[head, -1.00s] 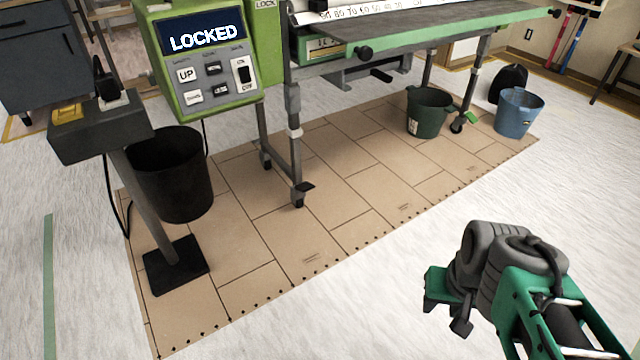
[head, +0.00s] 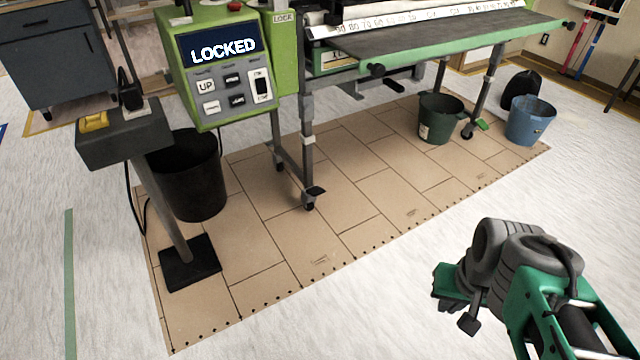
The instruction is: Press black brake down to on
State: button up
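A small black brake pedal (head: 314,192) sticks out above the caster at the foot of the pasting table's near leg. It looks raised and slightly tilted, but it is small in the picture. The caster (head: 310,205) rests on the brown floor covering. My gripper (head: 456,305) is at the lower right, over the pale floor, well to the right of and nearer than the black brake. It touches nothing that I can see. Its fingers are partly hidden by the grey wrist, so their opening is unclear.
A green control box (head: 184,85) reads LOCKED. A grey pedestal (head: 187,262) and black bin (head: 205,180) stand left. Floor between gripper and caster is clear.

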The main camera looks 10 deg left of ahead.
aim_at(315, 191)
jog(key=k, duration=0.65)
jog(key=u, duration=0.45)
jog(key=i, duration=0.85)
jog(key=u, duration=1.1)
jog(key=i, duration=1.15)
jog(key=u, duration=0.4)
